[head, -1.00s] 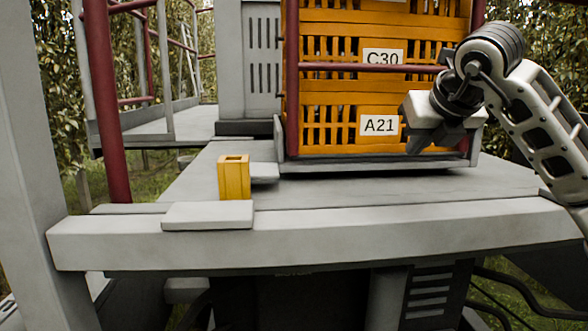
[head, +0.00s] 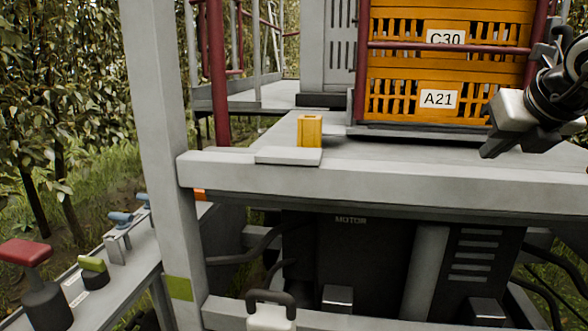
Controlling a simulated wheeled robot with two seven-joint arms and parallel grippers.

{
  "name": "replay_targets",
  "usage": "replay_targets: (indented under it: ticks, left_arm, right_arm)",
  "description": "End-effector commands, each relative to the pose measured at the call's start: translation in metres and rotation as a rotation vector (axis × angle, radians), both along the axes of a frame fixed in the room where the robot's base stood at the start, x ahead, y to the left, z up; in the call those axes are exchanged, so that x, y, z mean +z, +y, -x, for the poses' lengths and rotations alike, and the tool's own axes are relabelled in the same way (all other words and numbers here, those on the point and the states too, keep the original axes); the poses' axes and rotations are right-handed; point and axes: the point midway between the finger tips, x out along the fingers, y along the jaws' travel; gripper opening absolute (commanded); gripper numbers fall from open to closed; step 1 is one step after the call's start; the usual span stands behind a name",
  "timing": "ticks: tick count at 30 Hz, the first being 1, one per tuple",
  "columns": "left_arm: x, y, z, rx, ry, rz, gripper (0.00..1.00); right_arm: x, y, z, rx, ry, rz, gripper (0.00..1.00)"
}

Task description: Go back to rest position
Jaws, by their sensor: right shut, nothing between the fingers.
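My right gripper (head: 490,150) is at the right of the head view, in front of the lower right part of the orange crates. Its fingers are dark and point down and to the left, above the grey platform (head: 420,150). It is shut and holds nothing. My left gripper is not in view.
Orange crates labelled C30 and A21 (head: 385,98) stand stacked behind red rails. A small yellow box (head: 310,131) stands on the platform. A grey post (head: 165,120) rises left of centre. A red knob (head: 25,252) and a green knob (head: 93,264) are at lower left.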

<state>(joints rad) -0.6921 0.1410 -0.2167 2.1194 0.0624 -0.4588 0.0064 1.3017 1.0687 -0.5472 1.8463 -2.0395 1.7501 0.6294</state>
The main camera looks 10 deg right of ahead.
Motion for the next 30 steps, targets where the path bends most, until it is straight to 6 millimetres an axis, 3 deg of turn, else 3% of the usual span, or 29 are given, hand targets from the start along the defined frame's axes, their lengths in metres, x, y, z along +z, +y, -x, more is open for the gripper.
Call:
replay_targets:
  ticks: [8,13,16,18,21,23,26,29,30]
  left_arm:
    - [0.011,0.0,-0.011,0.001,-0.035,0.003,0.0]
    - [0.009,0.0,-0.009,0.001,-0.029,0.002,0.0]
    - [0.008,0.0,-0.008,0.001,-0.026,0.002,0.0]
    - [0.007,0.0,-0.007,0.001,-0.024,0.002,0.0]
    - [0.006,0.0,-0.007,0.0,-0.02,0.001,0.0]
    - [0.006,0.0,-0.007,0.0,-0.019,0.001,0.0]
    - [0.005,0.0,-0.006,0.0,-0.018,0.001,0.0]
    - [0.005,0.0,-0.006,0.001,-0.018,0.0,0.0]
    - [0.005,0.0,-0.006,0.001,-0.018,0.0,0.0]
  right_arm:
    - [-0.052,0.073,-0.013,0.265,0.054,-0.142,0.0]
    - [-0.095,0.145,-0.007,0.488,0.097,-0.347,0.0]
    - [-0.124,0.207,0.012,0.653,0.128,-0.598,0.0]
    - [-0.136,0.252,0.032,0.741,0.142,-0.863,0.0]
    - [-0.138,0.29,0.055,0.75,0.134,-1.266,0.0]
    - [-0.138,0.299,0.062,0.684,0.121,-1.511,0.0]
    - [-0.148,0.295,0.06,0.451,0.091,-1.892,0.0]
    - [-0.184,0.274,0.053,0.076,0.062,-2.2,0.0]
    - [-0.206,0.263,0.052,-0.107,0.055,-2.293,0.0]
